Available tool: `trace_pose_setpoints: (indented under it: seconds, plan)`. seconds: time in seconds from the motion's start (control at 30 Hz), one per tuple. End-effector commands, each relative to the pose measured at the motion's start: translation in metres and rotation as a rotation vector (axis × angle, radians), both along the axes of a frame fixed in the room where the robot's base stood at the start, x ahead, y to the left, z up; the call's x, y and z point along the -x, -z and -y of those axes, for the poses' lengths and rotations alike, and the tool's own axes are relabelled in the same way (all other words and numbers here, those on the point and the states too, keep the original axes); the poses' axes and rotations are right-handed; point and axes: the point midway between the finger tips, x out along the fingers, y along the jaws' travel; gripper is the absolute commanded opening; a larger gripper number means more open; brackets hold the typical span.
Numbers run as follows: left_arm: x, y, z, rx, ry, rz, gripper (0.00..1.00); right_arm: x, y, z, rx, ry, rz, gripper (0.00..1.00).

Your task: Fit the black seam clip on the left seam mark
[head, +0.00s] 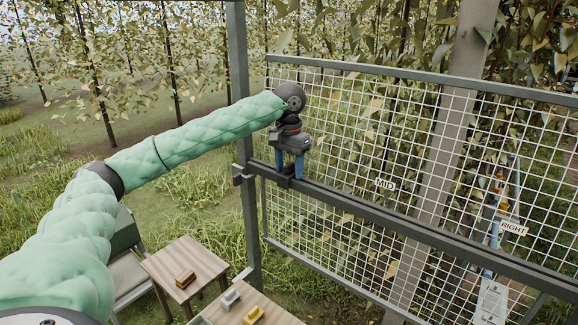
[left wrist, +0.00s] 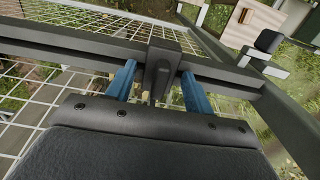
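The black seam clip (left wrist: 161,62) sits over the dark rail (left wrist: 80,52) in the left wrist view, between my blue fingertips. It also shows in the head view (head: 286,181), small, at the rail's left end. My left gripper (head: 289,166) points down over the clip from above. Its fingers stand on either side of the clip, with gaps visible in the left wrist view, so it looks open. The left seam mark is not visible; the clip and gripper may cover it. The MID label (head: 385,185) and RIGHT label (head: 513,228) hang along the rail. My right gripper is not in view.
White mesh panels (head: 345,115) fill the area above and below the rail. A grey post (head: 245,130) stands just left of the clip. Small wooden tables (head: 165,262) at lower left carry a brown block (head: 185,279), a grey piece (head: 229,299) and a yellow piece (head: 254,315).

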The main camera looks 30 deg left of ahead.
Motion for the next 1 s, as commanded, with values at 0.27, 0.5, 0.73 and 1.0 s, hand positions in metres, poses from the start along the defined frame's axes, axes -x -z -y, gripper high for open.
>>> trace_pose_setpoints:
  seconds: [0.27, 0.5, 0.73, 1.0]
  plan:
    - [0.000, 0.000, 0.000, 0.000, 0.000, 0.000, 0.61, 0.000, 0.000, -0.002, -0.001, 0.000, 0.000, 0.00]
    - [-0.001, -0.012, 0.001, 0.001, 0.000, 0.003, 0.61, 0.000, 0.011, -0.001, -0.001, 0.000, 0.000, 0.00]
    - [-0.001, -0.052, 0.000, 0.001, 0.001, 0.003, 0.61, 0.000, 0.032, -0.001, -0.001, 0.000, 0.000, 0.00]
    - [0.000, -0.072, 0.000, 0.000, 0.000, 0.001, 0.61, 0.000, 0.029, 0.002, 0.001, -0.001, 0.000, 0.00]
